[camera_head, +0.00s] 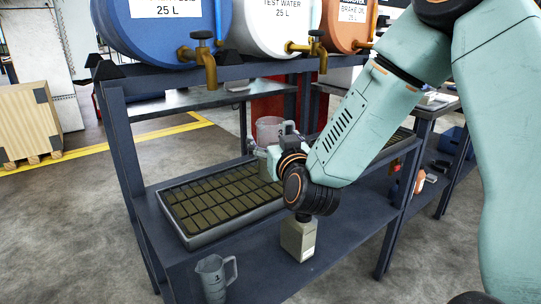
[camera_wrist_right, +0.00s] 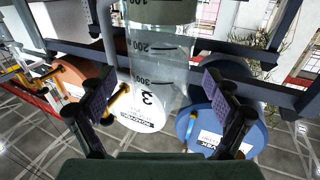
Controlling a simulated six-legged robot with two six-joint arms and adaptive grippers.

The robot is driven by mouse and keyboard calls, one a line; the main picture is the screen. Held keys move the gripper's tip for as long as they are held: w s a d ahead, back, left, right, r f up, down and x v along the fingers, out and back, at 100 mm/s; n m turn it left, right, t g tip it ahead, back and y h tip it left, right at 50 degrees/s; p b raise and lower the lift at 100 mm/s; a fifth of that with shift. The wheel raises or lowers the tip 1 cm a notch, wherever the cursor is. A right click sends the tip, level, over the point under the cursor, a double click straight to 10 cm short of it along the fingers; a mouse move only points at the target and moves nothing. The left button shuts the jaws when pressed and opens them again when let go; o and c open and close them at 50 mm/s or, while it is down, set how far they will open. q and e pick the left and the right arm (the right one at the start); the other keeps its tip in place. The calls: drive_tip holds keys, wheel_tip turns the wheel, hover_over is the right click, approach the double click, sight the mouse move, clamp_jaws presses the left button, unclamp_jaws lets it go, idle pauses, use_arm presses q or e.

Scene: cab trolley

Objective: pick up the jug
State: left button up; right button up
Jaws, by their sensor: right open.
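In the right wrist view the see-through jug (camera_wrist_right: 158,65) shows measuring marks and a 3, and runs up between the two fingers. My right gripper (camera_head: 262,152) is at the jug in the head view, partly hidden by its own wrist. In the wrist view the right gripper (camera_wrist_right: 160,100) is open, with a finger on each side of the jug and gaps visible. A grey jug marked 1 (camera_head: 213,279) stands at the front left of the shelf. My left gripper is not seen.
A tray with a dark grid (camera_head: 190,238) lies on the shelf (camera_head: 345,222) of the dark rack. A small beige container (camera_head: 298,240) stands below my right wrist. Blue, white and orange drums with brass taps (camera_head: 207,65) lie above. A wooden crate (camera_head: 25,125) is at left.

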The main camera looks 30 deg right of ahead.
drive_tip(key=shift+f+b+x, duration=0.2)
drive_tip(key=shift+b+x, duration=0.1)
drive_tip(key=shift+x, duration=1.25)
drive_tip(key=shift+s+a+r, duration=0.1)
drive_tip(key=shift+a+r, duration=0.05)
drive_tip(key=shift+r, duration=0.05)
drive_tip(key=shift+f, duration=0.1)
drive_tip(key=c, duration=1.3)
